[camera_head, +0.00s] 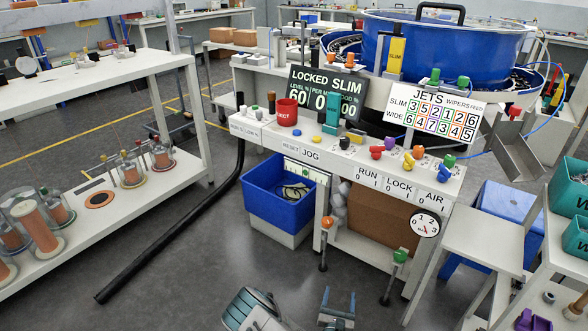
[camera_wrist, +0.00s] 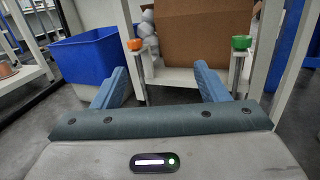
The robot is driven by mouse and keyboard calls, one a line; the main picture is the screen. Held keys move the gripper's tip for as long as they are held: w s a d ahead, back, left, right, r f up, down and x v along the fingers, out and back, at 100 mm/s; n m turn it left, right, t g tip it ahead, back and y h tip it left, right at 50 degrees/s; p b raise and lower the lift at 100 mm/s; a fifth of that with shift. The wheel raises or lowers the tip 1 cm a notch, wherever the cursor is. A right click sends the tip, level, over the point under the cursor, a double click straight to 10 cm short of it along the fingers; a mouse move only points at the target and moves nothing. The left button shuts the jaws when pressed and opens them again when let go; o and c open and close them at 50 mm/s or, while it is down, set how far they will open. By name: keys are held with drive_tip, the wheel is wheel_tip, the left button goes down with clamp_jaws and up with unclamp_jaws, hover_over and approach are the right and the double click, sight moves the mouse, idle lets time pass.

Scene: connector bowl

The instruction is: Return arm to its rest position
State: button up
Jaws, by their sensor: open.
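My gripper (camera_head: 338,302) is at the bottom of the head view, low in front of the white control bench (camera_head: 420,175). Its two blue fingers are spread apart with nothing between them. In the wrist view my gripper (camera_wrist: 160,88) also shows open and empty, facing the space under the bench. An orange-topped post (camera_wrist: 134,45) and a green-topped post (camera_wrist: 241,43) stand beyond the fingers, apart from them.
A blue bin (camera_head: 270,195) stands under the bench at left, beside a cardboard box (camera_head: 380,215). A white shelf table (camera_head: 95,85) is at left. At right are a white stand (camera_head: 485,235) and teal bins (camera_head: 568,185). Grey floor (camera_head: 190,270) is clear at lower left, apart from a black pipe (camera_head: 175,240).

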drive_tip(key=s+d+r+m+g+h+p, duration=0.25)
drive_tip(key=d+r+m+g+h, duration=0.3)
drive_tip(key=r+m, duration=0.6)
drive_tip(key=s+d+r+m+g+h+p, duration=0.1)
drive_tip(key=d+r+m+g+h+p, duration=0.45)
drive_tip(key=r, duration=1.05)
drive_tip(key=s+r+m+g+y+p, duration=0.3)
drive_tip(key=s+r+m+g, duration=0.55)
drive_tip(key=r, duration=0.35)
drive_tip(key=s+a+r+m+t+y+p, duration=0.2)
drive_tip(key=s+a+r+m+y+p, duration=0.1)
drive_tip(key=r, duration=0.9)
drive_tip(key=s+a+r+m+t+y+p, duration=0.2)
drive_tip(key=s+a+r+m+y+p, duration=0.2)
drive_tip(key=r, duration=0.8)
drive_tip(key=s+a+y+p, duration=0.2)
drive_tip(key=s+a+y, duration=0.2)
drive_tip(key=s+y, duration=0.1)
drive_tip(key=shift+s+y, duration=0.3)
drive_tip(key=shift+s, duration=0.3)
